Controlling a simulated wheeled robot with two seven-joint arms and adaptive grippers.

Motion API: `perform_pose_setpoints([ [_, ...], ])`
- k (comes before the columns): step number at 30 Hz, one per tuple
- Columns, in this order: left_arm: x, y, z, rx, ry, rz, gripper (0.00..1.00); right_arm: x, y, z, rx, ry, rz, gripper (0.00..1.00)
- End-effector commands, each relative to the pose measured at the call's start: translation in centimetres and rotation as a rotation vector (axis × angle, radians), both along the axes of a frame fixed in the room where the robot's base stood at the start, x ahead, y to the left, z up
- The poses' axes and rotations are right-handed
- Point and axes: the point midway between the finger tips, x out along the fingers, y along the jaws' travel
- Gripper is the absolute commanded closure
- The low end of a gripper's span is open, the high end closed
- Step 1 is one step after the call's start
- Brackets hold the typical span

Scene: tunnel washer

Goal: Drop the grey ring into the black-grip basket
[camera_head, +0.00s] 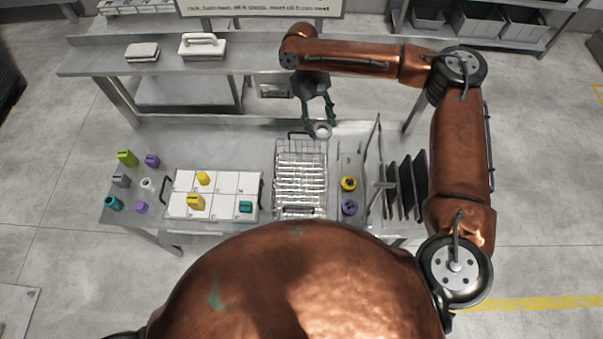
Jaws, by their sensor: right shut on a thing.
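My right gripper (320,122) points down and is shut on a light grey ring (323,132). The ring is at the fingertips, by the far right corner of a wire basket (327,165) in the picture. Its height above the basket is hard to tell. The basket has black grips at its far and near ends and bright rows of wire inside. It stands on the steel table. My left gripper is not in view.
Left of the basket is a white sectioned tray (222,182) with yellow and teal pieces. Several coloured pieces stand farther left, with a white ring (147,184). Right of the basket are a yellow ring (348,184), a purple ring (349,207) and upright dark plates (406,182).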

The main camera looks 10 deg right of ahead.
Motion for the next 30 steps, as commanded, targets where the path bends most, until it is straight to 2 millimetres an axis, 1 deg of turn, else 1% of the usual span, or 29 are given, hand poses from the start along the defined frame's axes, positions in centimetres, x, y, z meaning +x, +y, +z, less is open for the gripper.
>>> perform_pose_setpoints([
  [1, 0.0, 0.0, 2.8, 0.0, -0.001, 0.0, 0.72, 0.2, 0.6, 0.2, -0.001, 0.007, 0.021, 0.79],
  [3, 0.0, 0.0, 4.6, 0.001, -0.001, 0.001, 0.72, 0.6, 1.2, -0.9, -0.002, 0.007, 0.051, 0.79],
  [8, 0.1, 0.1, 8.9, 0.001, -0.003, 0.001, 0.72, 0.7, 2.5, -3.7, 0.0, 0.01, 0.122, 0.79],
  [12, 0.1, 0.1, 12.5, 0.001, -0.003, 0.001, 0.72, 0.0, 3.8, -6.1, 0.001, 0.014, 0.185, 0.79],
  [15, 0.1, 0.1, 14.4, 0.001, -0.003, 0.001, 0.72, -0.7, 4.5, -7.5, 0.003, 0.016, 0.225, 0.79],
  [18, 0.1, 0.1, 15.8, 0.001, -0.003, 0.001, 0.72, -1.4, 5.2, -8.7, 0.005, 0.017, 0.255, 0.79],
  [22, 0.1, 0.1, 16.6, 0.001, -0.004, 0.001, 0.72, -1.9, 5.6, -9.7, 0.006, 0.016, 0.277, 0.79],
  [26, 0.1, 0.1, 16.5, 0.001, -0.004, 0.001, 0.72, -2.1, 5.7, -10.3, 0.006, 0.017, 0.287, 0.79],
  [30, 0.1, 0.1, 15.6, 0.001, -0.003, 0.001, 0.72, -2.1, 5.7, -11.3, 0.006, 0.016, 0.287, 0.79],
])
